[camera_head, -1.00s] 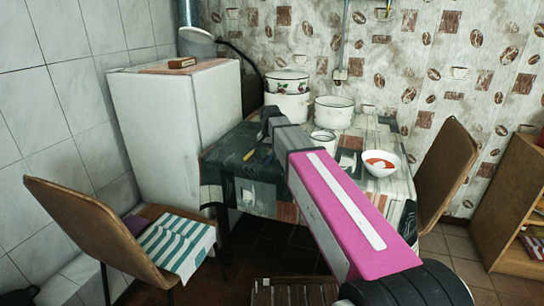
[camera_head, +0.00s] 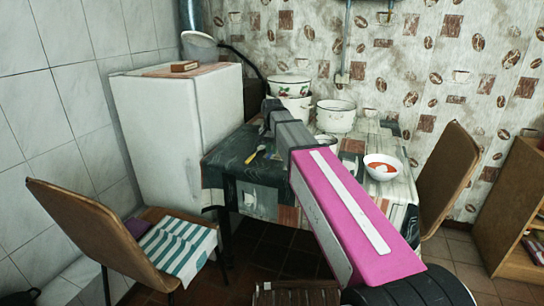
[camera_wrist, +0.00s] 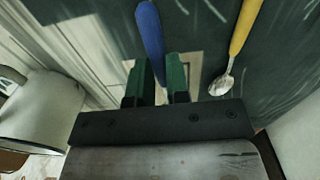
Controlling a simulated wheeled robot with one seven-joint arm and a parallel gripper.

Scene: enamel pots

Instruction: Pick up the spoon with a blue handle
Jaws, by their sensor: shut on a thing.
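The spoon with a blue handle (camera_wrist: 150,35) shows in the wrist view, with its handle running down between the two green fingers. My gripper (camera_wrist: 157,80) is shut on this handle. The spoon's bowl is not visible, and in the head view I cannot make the spoon out. A spoon with a yellow handle (camera_wrist: 243,30) lies on the dark tablecloth to the right of my gripper. It also shows in the head view (camera_head: 254,154), near the table's left part.
The table (camera_head: 225,160) also bears a white bowl with red contents (camera_head: 383,167), a white pot (camera_head: 335,116) and stacked pots (camera_head: 290,86) at the back. A fridge (camera_head: 180,125) stands to the left. Chairs flank the table (camera_head: 85,225) (camera_head: 447,175).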

